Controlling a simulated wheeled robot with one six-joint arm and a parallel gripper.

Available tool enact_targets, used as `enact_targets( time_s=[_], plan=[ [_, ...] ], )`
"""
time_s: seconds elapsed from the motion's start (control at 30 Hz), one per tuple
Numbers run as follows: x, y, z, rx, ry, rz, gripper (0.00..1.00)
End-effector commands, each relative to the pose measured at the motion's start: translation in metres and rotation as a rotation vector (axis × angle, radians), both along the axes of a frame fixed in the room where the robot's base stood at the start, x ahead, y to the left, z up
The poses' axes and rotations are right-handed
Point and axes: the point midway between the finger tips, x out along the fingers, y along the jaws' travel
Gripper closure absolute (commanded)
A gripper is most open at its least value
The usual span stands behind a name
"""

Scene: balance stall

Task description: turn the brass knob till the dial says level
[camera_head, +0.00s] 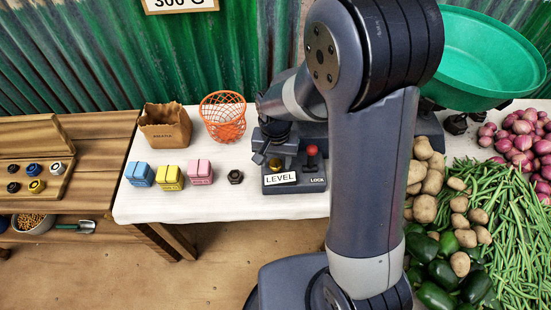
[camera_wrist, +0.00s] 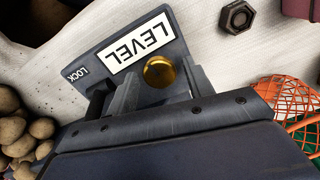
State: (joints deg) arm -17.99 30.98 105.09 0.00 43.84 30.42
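The brass knob (camera_head: 275,163) sits on the dark block of the scale, just behind the white LEVEL label (camera_head: 281,178). My gripper (camera_head: 272,150) points down over it. In the wrist view the knob (camera_wrist: 159,71) shows between the two fingertips of my gripper (camera_wrist: 160,84). The fingers are apart, with a gap visible on both sides of the knob. A red-topped lever (camera_head: 312,151) stands to the right of the knob, behind the LOCK label (camera_head: 317,180). I cannot make out a dial; my arm hides much of the scale.
A dark hex nut (camera_head: 235,176) lies left of the block. Pink, yellow and blue blocks (camera_head: 170,177), a paper bag (camera_head: 165,126) and an orange wire basket (camera_head: 223,116) stand farther left. Potatoes (camera_head: 425,180) and a green pan (camera_head: 490,50) are on the right.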

Motion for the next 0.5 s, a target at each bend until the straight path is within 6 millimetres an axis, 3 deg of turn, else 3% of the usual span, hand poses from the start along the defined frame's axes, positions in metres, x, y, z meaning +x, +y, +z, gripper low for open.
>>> enact_targets(
  time_s=[0.33, 0.5],
  plan=[
    [0.0, 0.0, 0.002, 0.0, 0.0, 0.0, 0.44],
    [0.001, 0.0, 0.022, 0.001, -0.004, 0.0, 0.44]
  ],
)
